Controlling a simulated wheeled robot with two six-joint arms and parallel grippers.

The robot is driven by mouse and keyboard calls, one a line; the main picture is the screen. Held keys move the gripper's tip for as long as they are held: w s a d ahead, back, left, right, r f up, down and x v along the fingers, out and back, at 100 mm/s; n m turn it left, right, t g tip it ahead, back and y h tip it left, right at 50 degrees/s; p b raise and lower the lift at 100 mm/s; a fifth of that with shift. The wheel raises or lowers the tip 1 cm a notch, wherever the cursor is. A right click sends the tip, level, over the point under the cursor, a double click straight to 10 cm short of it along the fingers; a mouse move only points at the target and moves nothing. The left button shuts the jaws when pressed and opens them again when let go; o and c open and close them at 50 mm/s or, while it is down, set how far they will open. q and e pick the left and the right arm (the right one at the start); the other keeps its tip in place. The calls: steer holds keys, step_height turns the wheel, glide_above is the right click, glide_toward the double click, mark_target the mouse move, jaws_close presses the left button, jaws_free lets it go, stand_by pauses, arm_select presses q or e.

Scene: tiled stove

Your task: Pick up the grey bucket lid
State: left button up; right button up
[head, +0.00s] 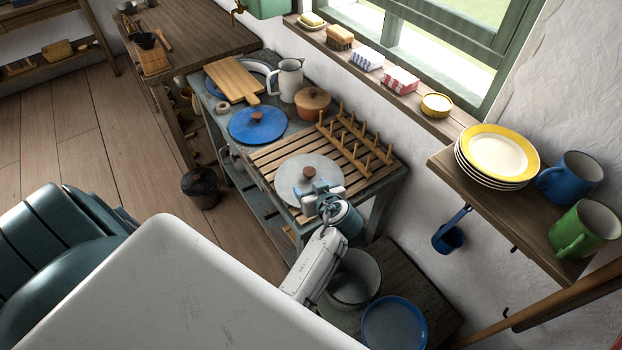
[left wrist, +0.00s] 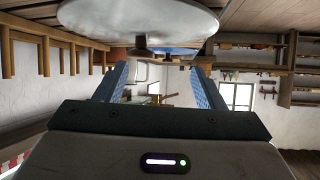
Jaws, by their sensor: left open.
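The grey lid (head: 290,173) is a round pale disc with a brown knob (head: 309,171). It lies flat on the slatted wooden rack (head: 262,158). My left gripper (head: 322,188) is at the lid's near edge, open and empty, close to the knob. The left wrist view looks upside down: the lid (left wrist: 150,15) is at the top and its dark knob (left wrist: 141,45) shows between the open fingers (left wrist: 160,76), left of their middle. Whether the fingers touch the lid cannot be told. My right gripper is not in view.
Wooden pegs (head: 357,138) stand on the rack behind the lid. A blue lid (head: 250,125), a brown pot (head: 312,105) and a white jug (head: 287,80) stand farther back. A grey bucket (head: 349,285) and blue bowl (head: 394,325) are below my arm.

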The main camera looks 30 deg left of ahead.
mark_target(310, 171)
arm_select(q)
steer(key=shift+w+d+r, duration=0.15)
steer(key=shift+w+d, duration=0.1)
steer(key=shift+w, duration=0.2)
steer(key=shift+w+d+r, duration=0.1)
steer(key=shift+w+d, duration=0.1)
steer(key=shift+w, duration=0.25)
steer(key=shift+w+t, duration=0.3)
steer(key=shift+w, duration=0.1)
steer(key=b+x, duration=0.1)
steer(key=x, duration=0.4)
steer(key=shift+a, duration=0.35)
steer(key=x, duration=0.4)
steer(key=shift+w+b, duration=0.15)
steer(key=shift+b, duration=0.25)
steer(key=shift+w+a+f, duration=0.25)
steer(key=shift+a, duration=0.05)
steer(key=shift+r, duration=0.1)
steer(key=shift+s+d, duration=0.1)
steer(key=c, duration=1.2)
